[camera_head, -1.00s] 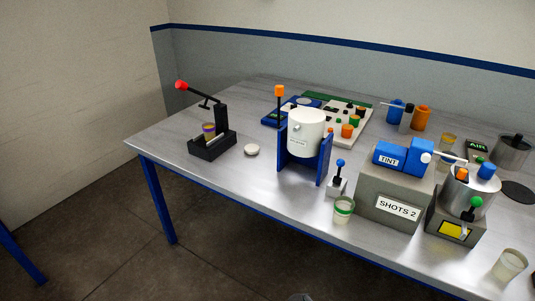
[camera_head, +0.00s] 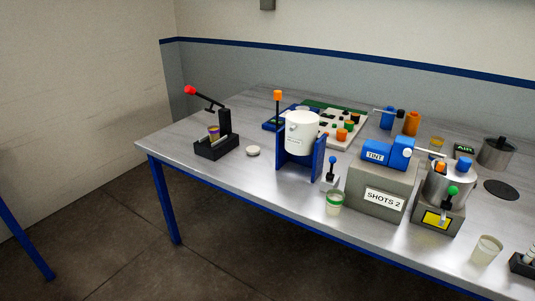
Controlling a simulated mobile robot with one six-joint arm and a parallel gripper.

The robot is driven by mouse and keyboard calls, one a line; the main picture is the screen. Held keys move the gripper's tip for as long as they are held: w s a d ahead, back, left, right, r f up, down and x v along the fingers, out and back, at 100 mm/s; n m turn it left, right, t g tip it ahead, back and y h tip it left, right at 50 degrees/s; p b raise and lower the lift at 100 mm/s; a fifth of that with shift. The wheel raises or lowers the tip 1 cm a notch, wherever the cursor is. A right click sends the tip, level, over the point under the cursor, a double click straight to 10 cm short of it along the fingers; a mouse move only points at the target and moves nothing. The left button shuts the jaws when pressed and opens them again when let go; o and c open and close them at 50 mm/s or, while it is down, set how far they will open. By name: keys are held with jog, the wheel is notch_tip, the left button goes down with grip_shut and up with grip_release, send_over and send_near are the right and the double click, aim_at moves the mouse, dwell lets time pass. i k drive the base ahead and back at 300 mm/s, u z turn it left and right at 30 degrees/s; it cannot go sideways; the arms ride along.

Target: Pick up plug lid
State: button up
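A small off-white round disc (camera_head: 253,151), which looks like the plug lid, lies flat on the metal table (camera_head: 190,175). It sits between the black lever press (camera_head: 216,149) on its left and the white pot (camera_head: 302,131) in a blue stand on its right, apart from both. A cup with an orange and purple band (camera_head: 213,133) stands in the press, under its raised red-knobbed lever. My gripper is not in view.
Right of the blue stand are a small blue-knobbed lever, a green-banded cup (camera_head: 334,203) and the grey "SHOTS 2" box (camera_head: 380,190). A tray of small coloured parts (camera_head: 345,125) lies behind the pot. The table in front of the disc is clear to its edge.

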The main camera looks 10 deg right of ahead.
aim_at(252, 149)
jog(key=u, duration=0.15)
jog(key=i, duration=0.9)
jog(key=z, duration=1.15)
jog(key=k, duration=0.15)
jog(key=u, duration=3.3)
